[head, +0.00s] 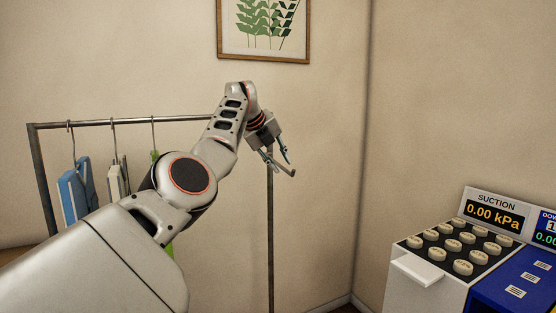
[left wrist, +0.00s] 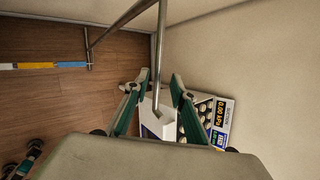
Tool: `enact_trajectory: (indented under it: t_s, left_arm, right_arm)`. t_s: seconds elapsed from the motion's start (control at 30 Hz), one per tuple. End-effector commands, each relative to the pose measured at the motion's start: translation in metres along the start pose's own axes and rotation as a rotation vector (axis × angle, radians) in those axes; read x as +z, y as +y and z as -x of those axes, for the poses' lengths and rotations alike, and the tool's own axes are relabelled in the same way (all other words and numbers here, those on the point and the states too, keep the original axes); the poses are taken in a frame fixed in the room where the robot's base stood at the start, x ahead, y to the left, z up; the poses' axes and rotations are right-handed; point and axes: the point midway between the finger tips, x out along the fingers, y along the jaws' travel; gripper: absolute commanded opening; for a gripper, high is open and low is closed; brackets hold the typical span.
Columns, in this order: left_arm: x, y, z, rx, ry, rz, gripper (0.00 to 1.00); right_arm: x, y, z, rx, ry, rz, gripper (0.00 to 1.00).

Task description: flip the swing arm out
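The swing arm (left wrist: 158,60) is a thin grey metal rod at the right end of the garment rack (head: 130,121). In the head view its upturned tip (head: 293,173) shows just below my left gripper (head: 277,160). In the left wrist view the rod runs down between the two fingers of the left gripper (left wrist: 155,92). These fingers are open, with a gap on each side of the rod; I cannot tell whether either touches it. A dark and teal part at the lower left of the wrist view may be my right gripper (left wrist: 22,160); its finger state is unclear.
Blue (head: 77,190) and white (head: 117,182) garments and a mostly hidden green one hang on the rack's left part. A suction machine (head: 410,271) with round buttons stands at the right. A framed leaf picture (head: 309,40) hangs on the wall behind.

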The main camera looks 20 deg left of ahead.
Motion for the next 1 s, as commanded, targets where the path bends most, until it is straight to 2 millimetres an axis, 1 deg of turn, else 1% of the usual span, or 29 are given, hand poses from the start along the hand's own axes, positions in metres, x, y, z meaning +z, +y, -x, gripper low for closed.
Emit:
enact_trajectory:
  t_s: [0.03,0.17,0.27,0.37,0.43,0.5,0.7,0.83,1.0]
  left_arm:
    - [0.0,-0.001,0.001,-0.001,0.0,0.0,0.25]
    - [0.0,-0.001,0.005,-0.001,-0.001,-0.001,0.25]
    - [0.0,-0.001,0.012,0.0,0.0,-0.001,0.25]
    - [0.0,-0.001,0.023,-0.001,-0.002,0.0,0.25]
    - [-0.001,-0.002,0.032,-0.004,-0.001,0.001,0.25]
    - [0.002,-0.001,0.051,-0.002,-0.004,0.002,0.25]
    - [0.001,-0.001,0.089,-0.002,-0.002,0.002,0.25]
    - [0.002,0.0,0.107,0.001,-0.002,0.0,0.25]
    - [0.002,0.0,0.117,0.001,0.0,0.0,0.25]
  right_arm:
    - [-0.006,0.005,-0.001,0.006,0.012,0.006,0.28]
    - [-0.007,0.006,-0.002,0.007,0.014,0.009,0.28]
    - [-0.007,0.006,-0.002,0.006,0.014,0.009,0.28]
    - [-0.007,0.006,-0.002,0.006,0.014,0.009,0.28]
    - [-0.007,0.006,-0.002,0.006,0.014,0.009,0.28]
    - [-0.007,0.006,-0.002,0.006,0.014,0.009,0.28]
    - [-0.007,0.006,-0.002,0.006,0.014,0.01,0.28]
    - [-0.007,0.006,-0.002,0.006,0.014,0.01,0.28]
    - [-0.007,0.006,-0.002,0.006,0.014,0.01,0.28]
